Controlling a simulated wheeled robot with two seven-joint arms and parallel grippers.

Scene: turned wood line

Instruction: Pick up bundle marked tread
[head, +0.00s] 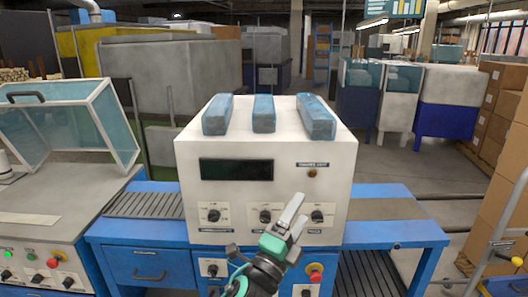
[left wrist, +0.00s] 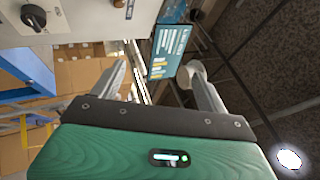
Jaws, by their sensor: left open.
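I see no readable mark "tread" on anything, and I cannot tell which thing is the bundle. Three blue, worn-looking blocks, left (head: 217,115), middle (head: 264,114) and right (head: 316,118), lie apart on top of a white machine box (head: 335,160). My left gripper (head: 296,217) is in front of this box's panel, near the knobs and below the blocks. In the left wrist view its two fingers (left wrist: 160,85) are spread, with nothing held between them. My right gripper is not in view.
Cardboard boxes (head: 490,110) are stacked at right. Grey floor (head: 405,170) shows behind the conveyor at right.

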